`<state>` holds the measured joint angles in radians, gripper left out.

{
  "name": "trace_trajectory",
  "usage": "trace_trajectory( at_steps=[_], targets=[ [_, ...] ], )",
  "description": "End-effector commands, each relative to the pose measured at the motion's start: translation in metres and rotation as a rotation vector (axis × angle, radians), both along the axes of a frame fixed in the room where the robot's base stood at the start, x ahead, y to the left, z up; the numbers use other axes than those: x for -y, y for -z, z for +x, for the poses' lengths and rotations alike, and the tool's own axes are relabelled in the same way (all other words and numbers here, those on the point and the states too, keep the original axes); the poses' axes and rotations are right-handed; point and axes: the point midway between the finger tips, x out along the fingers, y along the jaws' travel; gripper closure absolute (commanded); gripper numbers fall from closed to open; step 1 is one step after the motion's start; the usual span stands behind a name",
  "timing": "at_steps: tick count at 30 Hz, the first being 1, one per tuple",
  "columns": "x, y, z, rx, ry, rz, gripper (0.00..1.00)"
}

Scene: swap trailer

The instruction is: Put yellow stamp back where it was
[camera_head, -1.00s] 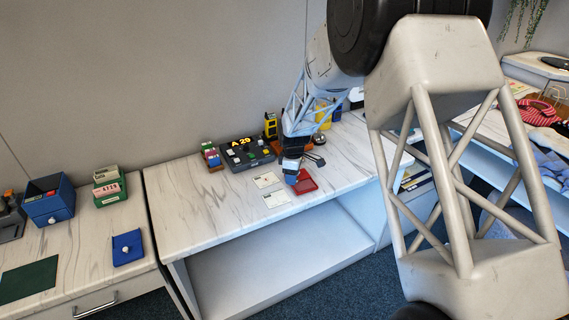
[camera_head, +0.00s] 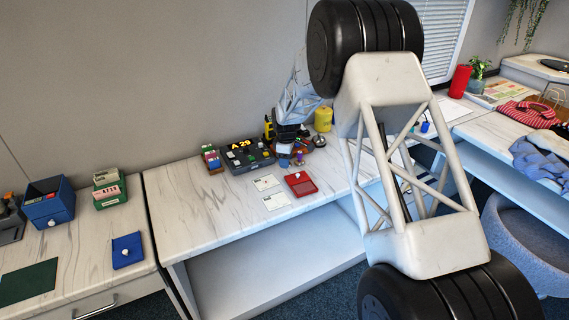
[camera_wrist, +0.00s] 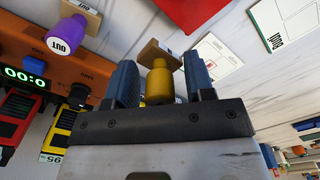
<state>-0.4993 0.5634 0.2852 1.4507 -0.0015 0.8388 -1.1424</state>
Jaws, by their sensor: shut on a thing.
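The yellow stamp (camera_wrist: 158,84), with a wooden base, is held between the two fingers of my gripper (camera_wrist: 160,82) in the wrist view. In the head view my gripper (camera_head: 291,139) is over the back of the white marble desk, behind the red pad; the yellow stamp cannot be made out there. A purple stamp marked OUT (camera_wrist: 67,36) stands beside the fingers, by an orange-brown wooden holder (camera_wrist: 28,52) with a green digital display. The gap between the yellow stamp and the holder is hard to judge.
The red pad (camera_head: 300,184) lies near the desk's front, with two white cards (camera_head: 266,182) (camera_head: 276,202) to its left. A dark console reading A 29 (camera_head: 246,155) is left of my gripper, and a yellow canister (camera_head: 323,119) stands right. The desk's left front is clear.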

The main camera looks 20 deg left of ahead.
Motion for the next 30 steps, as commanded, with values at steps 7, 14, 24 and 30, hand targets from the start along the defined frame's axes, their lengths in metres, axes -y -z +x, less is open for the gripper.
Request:
trace_trajectory(
  at_steps=[7, 14, 24, 30],
  targets=[
    [-0.011, 0.003, 0.021, -0.001, 0.000, 0.000, 0.66],
    [-0.013, 0.003, 0.025, 0.000, 0.000, 0.000, 0.66],
    [-0.013, 0.008, 0.024, -0.002, 0.000, -0.001, 0.66],
    [-0.013, 0.028, 0.024, -0.002, 0.000, -0.001, 0.66]
  ],
)
